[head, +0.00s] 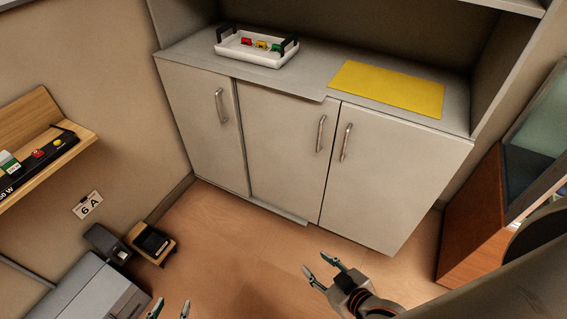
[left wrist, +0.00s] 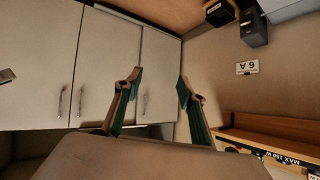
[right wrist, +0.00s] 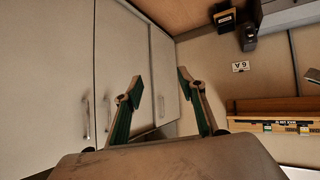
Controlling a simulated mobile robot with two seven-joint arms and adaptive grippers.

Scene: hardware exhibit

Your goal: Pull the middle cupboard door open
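The white cupboard has three doors side by side in the head view. The middle door (head: 282,150) has a vertical metal handle (head: 320,133) near its right edge. The door looks shut or nearly so; I cannot tell whether there is a small gap. The middle door (left wrist: 108,60) and its handle (left wrist: 81,101) also show in the left wrist view, and the door (right wrist: 122,55) in the right wrist view. My right gripper (head: 318,266) is open and empty, in front of and below the doors. My left gripper (head: 169,309) is open and empty at the bottom edge, away from the cupboard.
The left door (head: 205,120) and right door (head: 385,180) have handles too. A white tray (head: 232,52) with small coloured items and a yellow mat (head: 390,88) lie on top. A wooden shelf (head: 40,120) is at left, a brown cabinet (head: 475,225) at right. The floor before the doors is clear.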

